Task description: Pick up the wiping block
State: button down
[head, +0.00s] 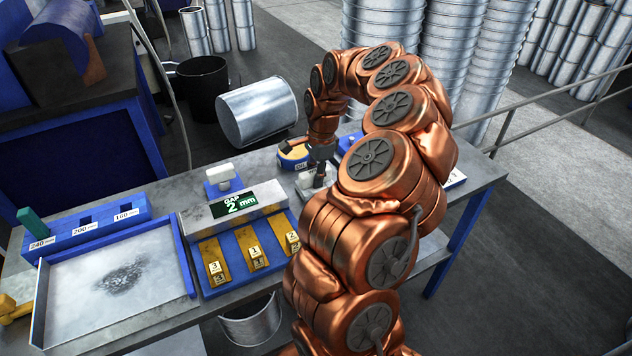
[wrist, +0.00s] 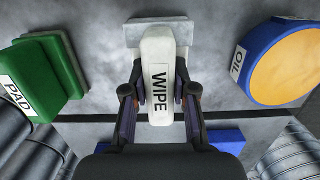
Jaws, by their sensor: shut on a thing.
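The wiping block (wrist: 158,70) is a white block marked WIPE, seen in the middle of the wrist view. My gripper (wrist: 160,98) is shut on it, with one dark finger on each side. The block's far end overlaps a pale grey rectangular piece (wrist: 145,32) on the bench; I cannot tell whether it touches it. In the head view my gripper (head: 318,178) is low over the back right of the bench, and my arm hides part of that area.
A blue, yellow-topped oil container (wrist: 290,62) is right of the block. A green block marked PAD (wrist: 45,72) is on the left. In the head view, a display reading GAP 2 mm (head: 235,205) and a tray with a dark smudge (head: 75,312) stand further left on the bench.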

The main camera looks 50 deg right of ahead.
notch_tip(320, 180, up, 28)
jog(key=p, duration=0.2)
jog(key=shift+p, duration=0.3)
dwell(0.7)
